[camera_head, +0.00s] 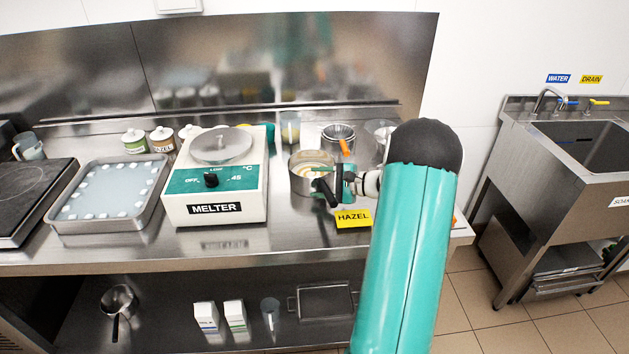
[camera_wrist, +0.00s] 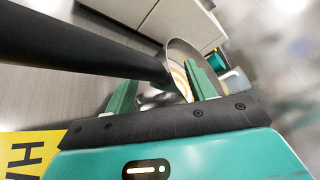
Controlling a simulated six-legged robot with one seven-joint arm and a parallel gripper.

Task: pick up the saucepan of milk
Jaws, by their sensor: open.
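A steel saucepan (camera_head: 302,185) with a pale, cream-coloured content and a black handle stands on the steel counter, right of the melter. In the wrist view, the saucepan (camera_wrist: 184,47) is just beyond my fingers, and its thick black handle (camera_wrist: 75,45) crosses from the upper left to the pan. My gripper (camera_head: 342,184) is at the saucepan's right front, by the handle. In the wrist view, my gripper (camera_wrist: 160,85) has its two green fingers apart, close to the handle's pan end. I cannot tell whether the handle lies between them.
The melter (camera_head: 215,180) stands close left of the saucepan. A yellow HAZEL label (camera_head: 354,218) is below my gripper. A steel container (camera_head: 338,135) stands behind. A tray (camera_head: 108,195) is further left. Another saucepan (camera_head: 118,300) is on the lower shelf. A sink (camera_head: 590,145) is far right.

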